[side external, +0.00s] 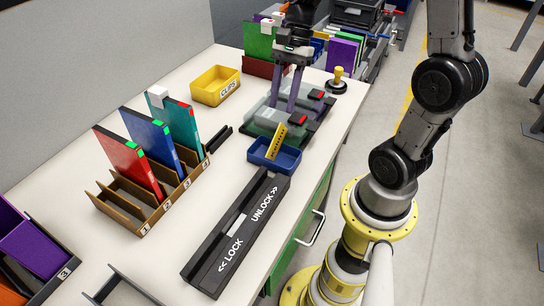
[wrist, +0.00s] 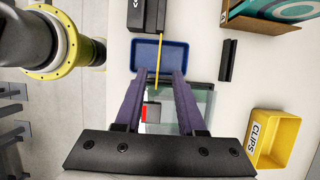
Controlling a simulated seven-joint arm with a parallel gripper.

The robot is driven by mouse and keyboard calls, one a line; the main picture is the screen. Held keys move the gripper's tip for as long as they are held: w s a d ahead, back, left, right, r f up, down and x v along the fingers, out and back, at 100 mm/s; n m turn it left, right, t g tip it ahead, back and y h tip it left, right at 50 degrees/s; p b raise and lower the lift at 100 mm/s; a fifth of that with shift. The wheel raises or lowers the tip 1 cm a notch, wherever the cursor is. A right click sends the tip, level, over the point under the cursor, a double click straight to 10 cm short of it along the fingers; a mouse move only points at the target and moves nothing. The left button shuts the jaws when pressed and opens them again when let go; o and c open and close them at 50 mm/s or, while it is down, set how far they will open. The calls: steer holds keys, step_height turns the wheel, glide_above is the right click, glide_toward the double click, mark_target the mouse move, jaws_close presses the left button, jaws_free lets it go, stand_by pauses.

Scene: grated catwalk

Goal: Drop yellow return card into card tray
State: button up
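The yellow return card (side external: 277,143) stands on edge, tilted, at the blue card tray (side external: 291,164), its lower part inside the rim. In the wrist view the card (wrist: 159,50) is a thin yellow line seen edge-on, crossing the blue tray (wrist: 141,52) and passing the near rim. My gripper (side external: 282,107) has two purple fingers spread apart, above and behind the card over a clear-topped device (side external: 262,115). In the wrist view my gripper (wrist: 155,73) is open, with a gap on both sides of the card. Whether the card touches the tray floor is hidden.
A black lock/unlock slider (side external: 235,237) lies in front of the tray. A brown rack (side external: 140,205) with red, blue and teal binders stands left. A yellow clips bin (side external: 216,85) and a yellow-knobbed stamp (side external: 337,82) stand farther back. The table between bin and rack is mostly clear.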

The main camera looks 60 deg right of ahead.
steer(key=v, duration=0.8)
steer(key=s+a+r+n+t+h, duration=0.2)
steer(key=s+a+r+n, duration=0.1)
steer(key=s+a+n, duration=0.5)
steer(key=shift+s+a+f+n+t+h, duration=0.1)
steer(key=shift+s+f+n+t+h, duration=0.45)
steer(key=shift+n, duration=1.1)
steer(key=shift+s+a+f+n+t+h, duration=0.1)
steer(key=shift+s+f+n+t+h, duration=0.15)
steer(key=shift+s+f+n+t, duration=1)
steer(key=shift+w+f+n+h, duration=0.25)
steer(key=shift+f+n+h, duration=0.15)
steer(key=shift+n, duration=1.7)
